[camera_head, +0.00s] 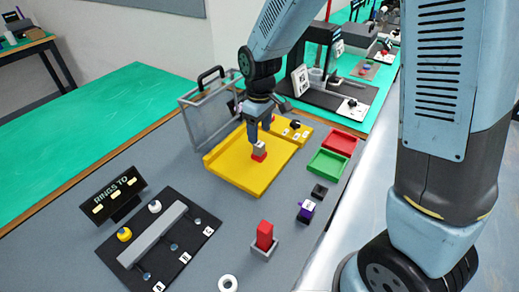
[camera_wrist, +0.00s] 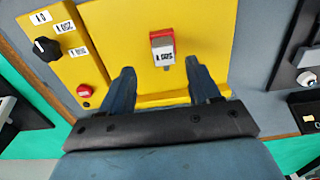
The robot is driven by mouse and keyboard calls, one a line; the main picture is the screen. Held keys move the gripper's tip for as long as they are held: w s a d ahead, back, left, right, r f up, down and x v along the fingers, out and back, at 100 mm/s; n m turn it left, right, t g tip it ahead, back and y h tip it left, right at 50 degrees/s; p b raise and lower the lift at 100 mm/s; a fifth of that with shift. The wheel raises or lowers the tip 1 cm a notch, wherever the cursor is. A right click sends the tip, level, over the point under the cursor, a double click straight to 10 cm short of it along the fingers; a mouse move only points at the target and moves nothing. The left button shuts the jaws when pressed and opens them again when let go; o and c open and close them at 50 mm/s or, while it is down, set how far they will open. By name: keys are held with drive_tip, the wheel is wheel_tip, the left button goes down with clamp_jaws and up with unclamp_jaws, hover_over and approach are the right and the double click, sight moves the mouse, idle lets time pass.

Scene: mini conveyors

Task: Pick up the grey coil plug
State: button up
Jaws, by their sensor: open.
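The grey coil plug (camera_head: 259,146) is a small grey block with a red part (camera_head: 259,157) below it, on the yellow tray (camera_head: 225,178). In the wrist view the plug (camera_wrist: 162,44) shows a pale face with a black-printed label and red along its edges. My gripper (camera_head: 254,137) is directly above the plug in the head view, with its fingers pointing down. In the wrist view my gripper (camera_wrist: 160,66) is open, and the plug lies just beyond the gap between the fingertips. The fingers do not appear to touch it.
A clear-walled box (camera_head: 207,108) stands beside the yellow tray. A yellow panel with a black knob (camera_wrist: 46,48) and red button (camera_wrist: 84,90) adjoins it. Red (camera_head: 341,143) and green trays (camera_head: 327,163) sit at right. A red block (camera_head: 264,235) stands in a grey holder in front.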

sight(259, 144)
drive_tip(key=shift+s+f, duration=0.15)
drive_tip(key=shift+f, duration=1.45)
drive_tip(key=shift+s+f, duration=0.15)
drive_tip(key=shift+f, duration=1.4)
drive_tip(key=c, duration=1.1)
